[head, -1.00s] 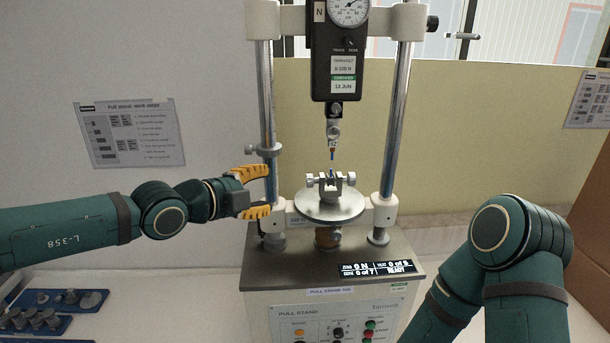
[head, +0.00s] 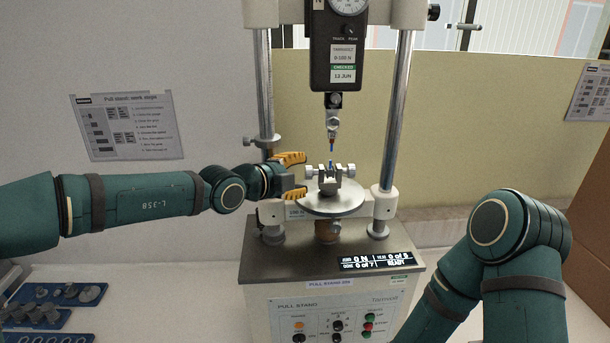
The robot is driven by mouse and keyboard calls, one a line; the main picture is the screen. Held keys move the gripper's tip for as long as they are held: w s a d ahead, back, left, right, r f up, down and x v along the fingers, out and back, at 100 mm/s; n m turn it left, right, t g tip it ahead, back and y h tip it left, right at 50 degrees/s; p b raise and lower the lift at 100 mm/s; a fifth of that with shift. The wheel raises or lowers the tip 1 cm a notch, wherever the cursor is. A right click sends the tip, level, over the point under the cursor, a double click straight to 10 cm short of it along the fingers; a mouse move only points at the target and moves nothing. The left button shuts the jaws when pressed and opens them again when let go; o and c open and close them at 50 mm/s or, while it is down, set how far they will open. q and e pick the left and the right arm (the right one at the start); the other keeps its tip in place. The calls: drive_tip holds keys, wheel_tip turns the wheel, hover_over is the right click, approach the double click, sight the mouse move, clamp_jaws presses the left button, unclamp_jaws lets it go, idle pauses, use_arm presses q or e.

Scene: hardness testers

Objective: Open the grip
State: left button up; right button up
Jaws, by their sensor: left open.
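The pull stand (head: 330,262) stands in the middle of the head view, with a black force gauge (head: 336,62) hanging between its two columns. Below the gauge hangs a hook part with a small red and blue piece (head: 331,140). The grip (head: 330,182), a small metal vise with a knob on each side, sits on the round plate (head: 345,204). My left gripper (head: 303,175) is open, its yellow-orange fingers pointing right, close to the grip's left knob (head: 311,171). I cannot tell whether they touch. My right gripper is out of view.
The stand's left column (head: 264,85) is close to my left gripper. The display (head: 377,260) reads 0 N and READY. Blue trays (head: 58,293) with metal parts lie at lower left. A brown panel (head: 590,200) stands at right.

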use_arm(q)
drive_tip(key=shift+x, duration=1.3)
clamp_jaws()
